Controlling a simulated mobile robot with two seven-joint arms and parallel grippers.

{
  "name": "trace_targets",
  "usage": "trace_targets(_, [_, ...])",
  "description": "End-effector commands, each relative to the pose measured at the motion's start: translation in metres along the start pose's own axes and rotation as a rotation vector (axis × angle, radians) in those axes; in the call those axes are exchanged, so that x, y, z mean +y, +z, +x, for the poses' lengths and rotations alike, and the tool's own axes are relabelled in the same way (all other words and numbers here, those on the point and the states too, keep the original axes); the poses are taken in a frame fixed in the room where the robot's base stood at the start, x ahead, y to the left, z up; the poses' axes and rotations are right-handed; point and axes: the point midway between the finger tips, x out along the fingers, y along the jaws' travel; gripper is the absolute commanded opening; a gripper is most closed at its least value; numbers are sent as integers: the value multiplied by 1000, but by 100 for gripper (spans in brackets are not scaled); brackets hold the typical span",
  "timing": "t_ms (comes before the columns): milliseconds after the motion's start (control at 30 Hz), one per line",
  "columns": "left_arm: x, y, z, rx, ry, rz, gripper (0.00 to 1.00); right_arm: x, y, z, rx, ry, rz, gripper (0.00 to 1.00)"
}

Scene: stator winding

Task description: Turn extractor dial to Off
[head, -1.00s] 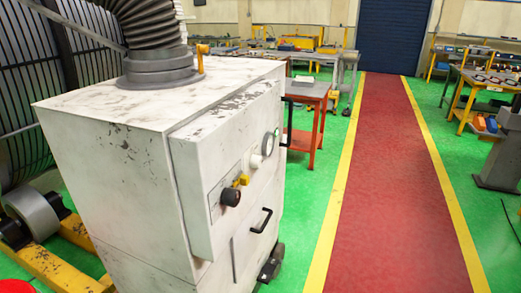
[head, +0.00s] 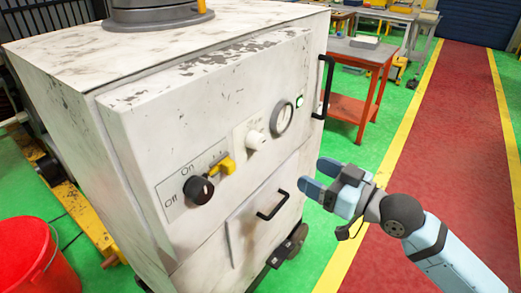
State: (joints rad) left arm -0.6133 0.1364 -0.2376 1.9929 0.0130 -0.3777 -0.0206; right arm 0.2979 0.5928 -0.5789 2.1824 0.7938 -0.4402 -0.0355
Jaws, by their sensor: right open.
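The extractor is a worn white cabinet (head: 130,140) filling the left and middle of the head view. Its black round dial (head: 198,189) sits low on the front panel, on a plate with "Off" printed at its left and "On" above it. I cannot tell clearly which mark the dial points to. My right gripper (head: 320,178) comes in from the right, open and empty. It is in front of the cabinet, to the right of the dial and apart from it. My left gripper is not in view.
A yellow lever (head: 227,165) is right beside the dial. A red bucket (head: 35,258) stands at lower left. The red walkway (head: 440,130) is clear.

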Motion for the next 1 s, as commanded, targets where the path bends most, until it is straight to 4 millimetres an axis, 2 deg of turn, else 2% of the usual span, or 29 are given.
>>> trace_targets(100, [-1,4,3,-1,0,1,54,-2,-16,1,7,-39,-19,67])
trace_targets(267, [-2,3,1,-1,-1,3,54,-4,-23,10,10,-54,-20,67])
trace_targets(367, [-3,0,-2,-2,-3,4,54,-5,-25,24,12,-53,-18,67])
trace_targets(800, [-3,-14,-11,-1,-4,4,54,-9,-25,113,10,-52,-19,67])
trace_targets(1000, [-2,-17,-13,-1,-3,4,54,-10,-24,134,9,-51,-20,67])
